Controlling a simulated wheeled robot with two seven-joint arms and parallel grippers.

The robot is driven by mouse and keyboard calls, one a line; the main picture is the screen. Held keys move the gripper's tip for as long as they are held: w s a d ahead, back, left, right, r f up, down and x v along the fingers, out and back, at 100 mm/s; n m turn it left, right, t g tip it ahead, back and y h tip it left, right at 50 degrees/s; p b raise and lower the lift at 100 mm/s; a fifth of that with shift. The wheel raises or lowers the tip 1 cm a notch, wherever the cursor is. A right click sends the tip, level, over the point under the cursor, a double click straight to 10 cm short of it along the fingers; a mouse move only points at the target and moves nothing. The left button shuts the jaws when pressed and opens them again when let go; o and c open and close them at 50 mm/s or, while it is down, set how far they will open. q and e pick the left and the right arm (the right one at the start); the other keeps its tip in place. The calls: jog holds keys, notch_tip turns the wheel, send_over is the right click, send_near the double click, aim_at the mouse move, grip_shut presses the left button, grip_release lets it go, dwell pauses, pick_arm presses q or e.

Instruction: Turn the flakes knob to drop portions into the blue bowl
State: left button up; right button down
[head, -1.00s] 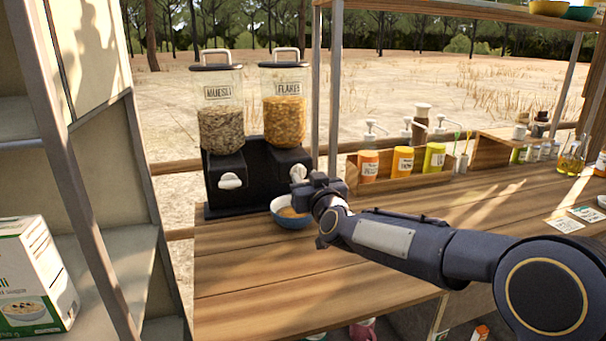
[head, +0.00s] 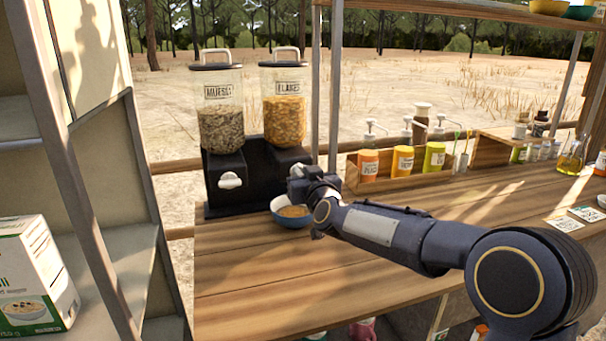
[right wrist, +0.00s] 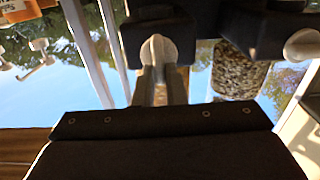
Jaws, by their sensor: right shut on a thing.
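The flakes dispenser (head: 284,118) stands at the counter's left end, its clear hopper holding orange flakes. Its pale knob (right wrist: 158,48) shows in the right wrist view, pinched between my right gripper's two fingers. In the head view my right gripper (head: 300,186) is at the front of the dispenser base and largely hides that knob. The blue bowl (head: 290,221) sits on the counter below the gripper, under the flakes side, with some brownish-orange food in it. My left gripper is not in view.
A muesli dispenser (head: 221,120) with its own white knob (head: 230,180) stands beside the flakes. A wooden rack (head: 400,180) of sauce bottles is to the right. A cereal box (head: 35,280) stands on the left shelf. The counter's front middle (head: 260,290) is bare.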

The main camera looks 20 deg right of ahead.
jog(key=shift+m, duration=0.3)
jog(key=shift+d+f+m+b, duration=0.25)
jog(key=shift+m+b, duration=1)
jog(key=shift+m, duration=1.6)
jog(key=shift+d+f+m+b, duration=0.2)
jog(key=shift+m+b, duration=1.05)
jog(key=shift+m, duration=1.65)
jog(key=shift+d+f+m+b, duration=0.25)
jog(key=shift+m+b, duration=1)
jog(key=shift+m, duration=1.6)
jog(key=c, duration=1.5)
grip_release()
